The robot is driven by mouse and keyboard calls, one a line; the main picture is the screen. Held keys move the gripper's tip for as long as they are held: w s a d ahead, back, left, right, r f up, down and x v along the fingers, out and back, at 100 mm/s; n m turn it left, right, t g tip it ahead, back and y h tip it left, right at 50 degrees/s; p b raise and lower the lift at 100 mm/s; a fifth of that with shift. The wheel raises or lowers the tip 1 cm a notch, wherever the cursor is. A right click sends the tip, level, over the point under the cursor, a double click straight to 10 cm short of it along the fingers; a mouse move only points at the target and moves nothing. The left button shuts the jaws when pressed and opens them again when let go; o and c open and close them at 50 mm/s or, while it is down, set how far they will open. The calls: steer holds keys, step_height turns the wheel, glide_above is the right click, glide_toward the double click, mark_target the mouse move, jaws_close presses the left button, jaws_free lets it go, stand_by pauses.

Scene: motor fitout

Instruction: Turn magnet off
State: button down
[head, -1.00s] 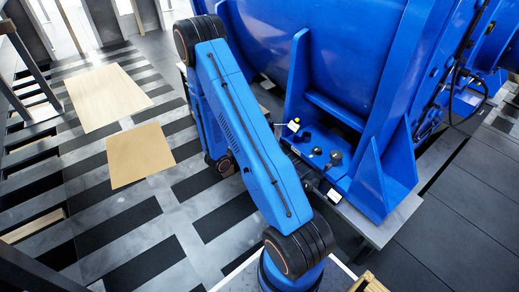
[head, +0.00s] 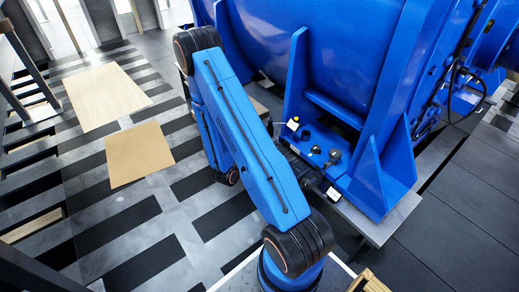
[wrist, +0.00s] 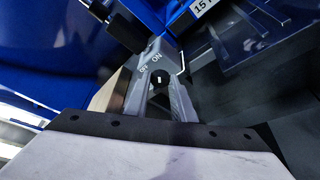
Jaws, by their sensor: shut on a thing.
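In the wrist view, a grey magnet body with ON and OFF lettering (wrist: 153,62) lies just ahead of my gripper. Its black knob (wrist: 158,78), with a small white mark, sits between the two grey fingers of my gripper (wrist: 159,92). The fingers are shut on the knob. The white mark runs roughly up and down in the picture, nearer the ON side than the OFF side, though it is too small to be sure. In the head view, my arm hides the gripper and the magnet.
A large blue motor housing (head: 335,55) with upright ribs stands close on the right of my arm. Several dark fittings (head: 330,157) and a white tag (head: 293,124) are at its foot. Two tan boards (head: 140,155) lie on the striped floor at left, which is otherwise open.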

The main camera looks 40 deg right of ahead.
stand_by(0.5)
steer(key=c, duration=1.5)
jaws_free()
steer(key=v, duration=1.7)
steer(key=shift+s+a, duration=0.15)
